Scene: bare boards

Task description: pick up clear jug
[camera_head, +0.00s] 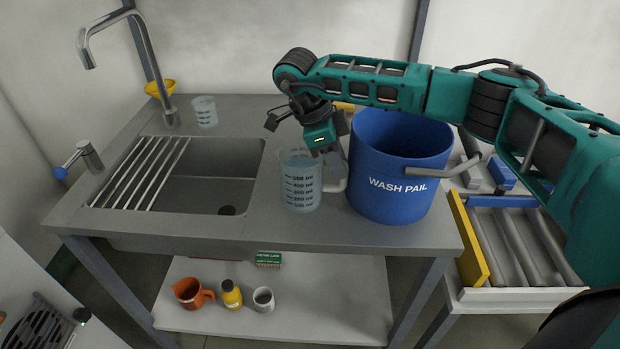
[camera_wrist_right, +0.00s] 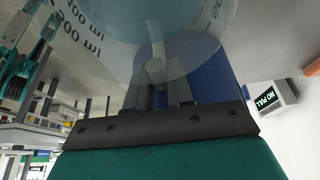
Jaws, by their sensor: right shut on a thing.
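The clear jug (camera_head: 299,181) is a see-through measuring jug with dark volume marks. It appears upright at the counter, left of the blue pail; I cannot tell whether its base touches the surface. My right gripper (camera_head: 337,168) comes down from above at the jug's right side and is shut on its handle. In the right wrist view the jug (camera_wrist_right: 120,35) fills the top, with its handle between the fingers (camera_wrist_right: 165,92) of that gripper. My left gripper is not in view.
A blue wash pail (camera_head: 392,185) stands close to the jug's right. A sink (camera_head: 215,185) with a rack and faucet (camera_head: 150,60) lies left. A small clear beaker (camera_head: 205,111) and yellow funnel (camera_head: 160,88) stand behind. A lower shelf holds an orange pitcher (camera_head: 190,294), a yellow bottle (camera_head: 231,296) and a mug (camera_head: 263,299).

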